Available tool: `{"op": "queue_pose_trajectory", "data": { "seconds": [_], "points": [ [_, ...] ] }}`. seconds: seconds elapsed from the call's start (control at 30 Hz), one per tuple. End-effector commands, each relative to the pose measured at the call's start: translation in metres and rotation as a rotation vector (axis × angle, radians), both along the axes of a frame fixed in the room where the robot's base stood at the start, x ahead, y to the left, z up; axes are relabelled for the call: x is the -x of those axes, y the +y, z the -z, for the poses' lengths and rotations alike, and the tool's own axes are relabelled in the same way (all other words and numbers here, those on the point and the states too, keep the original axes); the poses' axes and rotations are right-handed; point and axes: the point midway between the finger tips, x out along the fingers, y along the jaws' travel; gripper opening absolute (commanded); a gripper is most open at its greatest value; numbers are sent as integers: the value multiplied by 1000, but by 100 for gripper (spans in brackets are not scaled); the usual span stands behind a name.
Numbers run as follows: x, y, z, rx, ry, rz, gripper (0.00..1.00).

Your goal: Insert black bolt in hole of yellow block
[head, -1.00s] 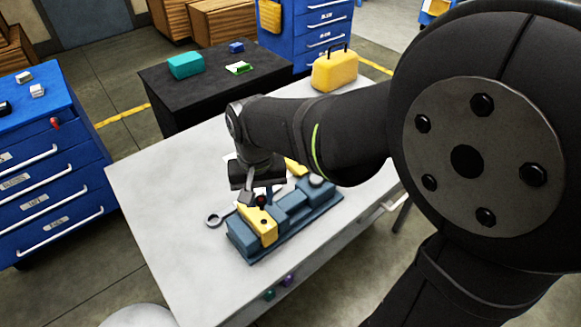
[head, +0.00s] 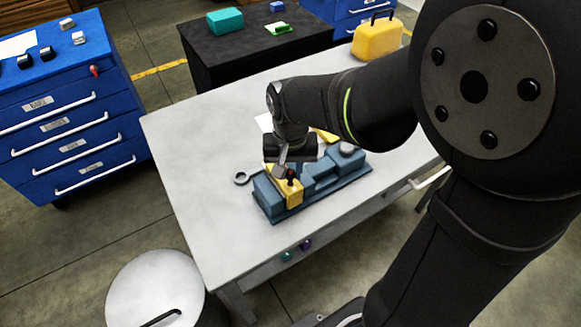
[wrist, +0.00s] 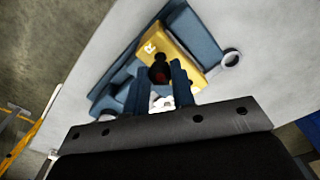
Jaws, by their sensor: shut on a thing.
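My gripper (head: 287,171) points down over the yellow block (head: 294,195), with its jaws shut on the black bolt (head: 291,178). The bolt is small and dark, with a reddish patch. In the wrist view the bolt (wrist: 158,69) shows between the two fingertips (wrist: 158,76), over the yellow block (wrist: 182,49), which bears a white letter R. The block is seated across the blue jig (head: 268,196).
A grey ring-ended tool (head: 241,178) lies left of the jig on the pale table (head: 190,165). Another yellow piece (head: 326,135) is behind the jig, partly hidden by my arm. A yellow case (head: 376,40) stands at the back. The table's left side is clear.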

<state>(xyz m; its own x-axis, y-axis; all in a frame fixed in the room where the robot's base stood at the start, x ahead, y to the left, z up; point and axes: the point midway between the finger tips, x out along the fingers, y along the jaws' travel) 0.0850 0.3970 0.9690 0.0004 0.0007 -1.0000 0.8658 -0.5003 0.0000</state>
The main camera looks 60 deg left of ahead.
Motion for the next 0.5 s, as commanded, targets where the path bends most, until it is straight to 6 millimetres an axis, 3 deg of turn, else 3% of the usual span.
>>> {"op": "queue_pose_trajectory", "data": {
  "seconds": [0.5],
  "points": [
    [0,0,10,2,0,0,1]
  ]
}}
